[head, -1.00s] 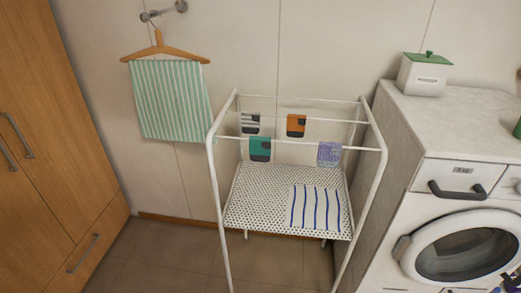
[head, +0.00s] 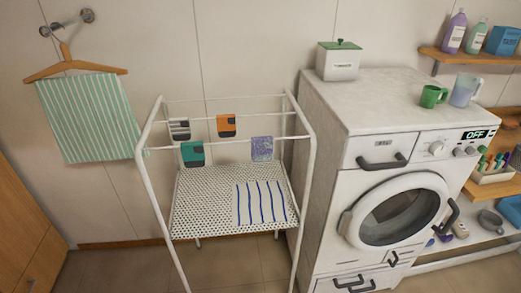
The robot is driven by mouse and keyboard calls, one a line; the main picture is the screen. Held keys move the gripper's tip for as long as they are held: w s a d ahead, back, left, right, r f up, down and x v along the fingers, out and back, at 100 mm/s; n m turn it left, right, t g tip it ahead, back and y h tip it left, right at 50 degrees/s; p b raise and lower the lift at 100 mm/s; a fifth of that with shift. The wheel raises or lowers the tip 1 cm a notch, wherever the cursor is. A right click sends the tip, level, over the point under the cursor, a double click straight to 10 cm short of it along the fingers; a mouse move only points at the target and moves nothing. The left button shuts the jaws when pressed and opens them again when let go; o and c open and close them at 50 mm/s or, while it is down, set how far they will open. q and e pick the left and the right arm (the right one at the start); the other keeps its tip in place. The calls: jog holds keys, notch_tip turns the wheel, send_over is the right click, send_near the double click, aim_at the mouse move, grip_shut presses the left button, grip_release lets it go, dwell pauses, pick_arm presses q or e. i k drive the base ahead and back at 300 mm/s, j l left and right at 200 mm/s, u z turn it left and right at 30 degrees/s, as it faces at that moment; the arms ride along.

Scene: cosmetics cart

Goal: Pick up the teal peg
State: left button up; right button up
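No thing is clearly a teal peg at this size. A small holder (head: 492,176) on the right-hand shelf has several thin coloured items (head: 494,161) standing in it, red and green among them; I cannot tell whether they are pegs or if one is teal. A small teal piece with a dark lower part (head: 192,153) hangs on the front bar of the white drying rack (head: 153,190); it looks like cloth. Neither of my grippers shows in the head view.
A washing machine (head: 342,195) stands right of the rack, with a green-lidded box (head: 338,64), green mug (head: 431,96) and clear jug (head: 464,91) on top. Shelves (head: 470,56) with bottles are at the right. Floor (head: 125,274) shows in front of the rack.

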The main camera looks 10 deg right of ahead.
aim_at(498, 158)
jog(key=z, duration=1.8)
